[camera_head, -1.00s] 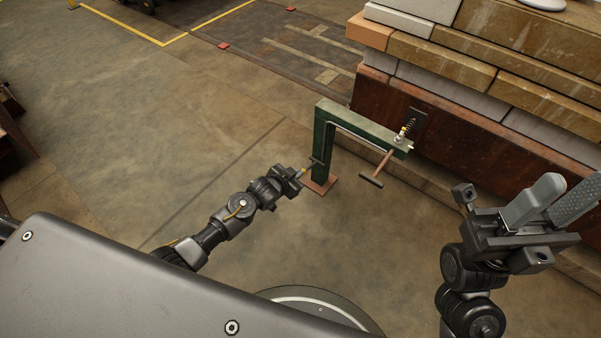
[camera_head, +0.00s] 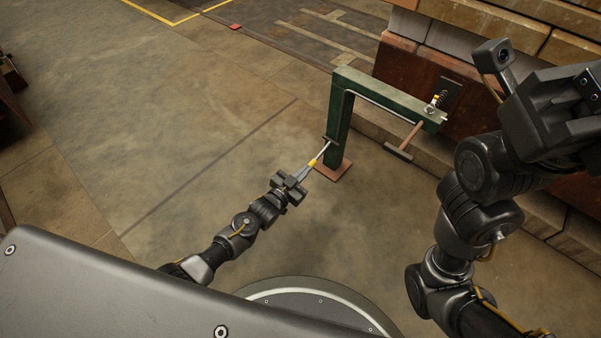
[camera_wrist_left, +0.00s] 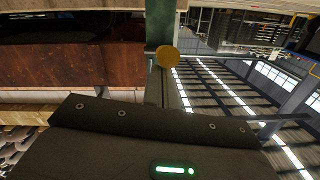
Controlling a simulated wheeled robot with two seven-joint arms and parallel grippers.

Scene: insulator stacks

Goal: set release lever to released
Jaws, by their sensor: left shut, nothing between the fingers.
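A green post with a top arm (camera_head: 338,125) stands on a reddish base plate (camera_head: 335,170). A thin light rod, seemingly the release lever, slopes down from a dark crosspiece (camera_head: 330,140) on the post to a yellow knob (camera_head: 313,162). My left gripper (camera_head: 306,172) is shut and empty, its fingertips close to the knob; I cannot tell whether they touch. In the left wrist view the knob (camera_wrist_left: 168,56) shows as a yellow disc beyond the finger tips, with the green post (camera_wrist_left: 160,22) behind. My right gripper (camera_head: 560,110) is high at the right; its fingers are not visible.
A brown crank rod with a dark grip (camera_head: 398,152) hangs from the far end of the green arm, near a spring (camera_head: 441,97). A stack of slabs (camera_head: 480,45) stands behind on the right. The floor left of the post is clear.

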